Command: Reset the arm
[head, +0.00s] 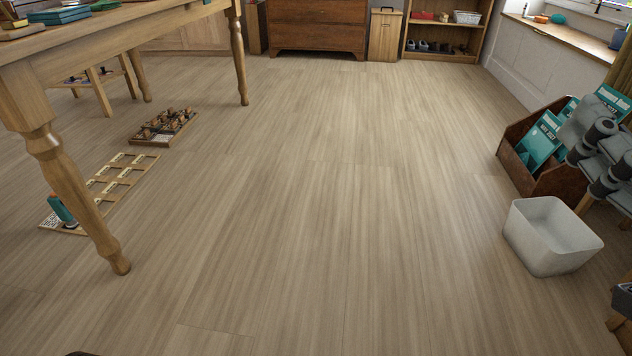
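Neither of my grippers shows in the head view. I can make out no fingertips, so whether they are open or shut is hidden.
A wooden table (65,180) stands at the left; a wooden frame (128,165) and a sectioned tray (163,128) lie on the floor beside it. A white bin (552,235), brown crate (518,132) and unclear grey-and-black items (603,150) are at right. The middle floor (330,200) is clear.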

